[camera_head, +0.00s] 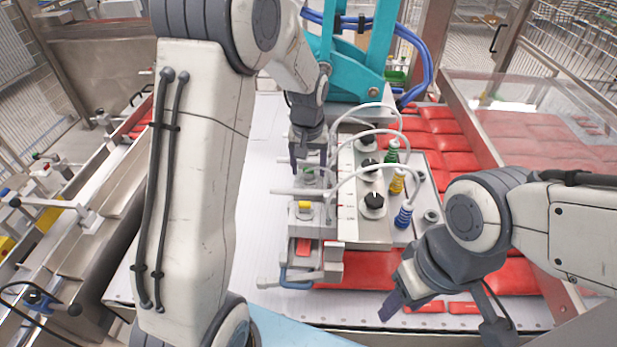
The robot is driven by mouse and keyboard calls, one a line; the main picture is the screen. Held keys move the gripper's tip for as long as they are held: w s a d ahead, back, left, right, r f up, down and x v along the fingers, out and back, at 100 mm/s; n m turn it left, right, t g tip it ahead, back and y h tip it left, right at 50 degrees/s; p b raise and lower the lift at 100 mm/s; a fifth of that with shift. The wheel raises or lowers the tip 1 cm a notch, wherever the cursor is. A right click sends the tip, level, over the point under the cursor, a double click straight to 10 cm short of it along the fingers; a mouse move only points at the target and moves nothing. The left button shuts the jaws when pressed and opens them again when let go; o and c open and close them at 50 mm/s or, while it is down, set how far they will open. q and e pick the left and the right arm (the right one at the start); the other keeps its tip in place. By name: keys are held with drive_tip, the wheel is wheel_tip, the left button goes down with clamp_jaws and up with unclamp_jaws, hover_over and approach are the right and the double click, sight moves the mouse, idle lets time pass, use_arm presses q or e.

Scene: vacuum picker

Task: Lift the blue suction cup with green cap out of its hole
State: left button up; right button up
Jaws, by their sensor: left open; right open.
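A blue suction cup (404,216) stands upright at the right front of the grey metal block (372,231). A white hose arches over to it. I cannot make out a green cap on it. A yellow suction cup (397,182) and a green suction cup (391,152) stand behind it in a row. My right gripper (443,316) is open and empty, in front of the blue cup and apart from it. My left gripper (309,167) is open, pointing down over the block's left side, near a small green part (309,178).
Black knobs (373,203) stand left of the cups, with white hoses arching above. A yellow part (305,206) sits at the left. Red packs (357,268) lie around the block. A teal machine arm (345,55) stands behind. White surface (262,180) is clear at left.

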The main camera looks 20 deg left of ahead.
use_arm(q)
drive_tip(key=shift+f, duration=0.4)
clamp_jaws()
wheel_tip(320, 180, up, 9)
drive_tip(key=b, duration=0.3)
drive_tip(key=shift+w, duration=0.1)
drive_tip(key=shift+r, duration=0.55)
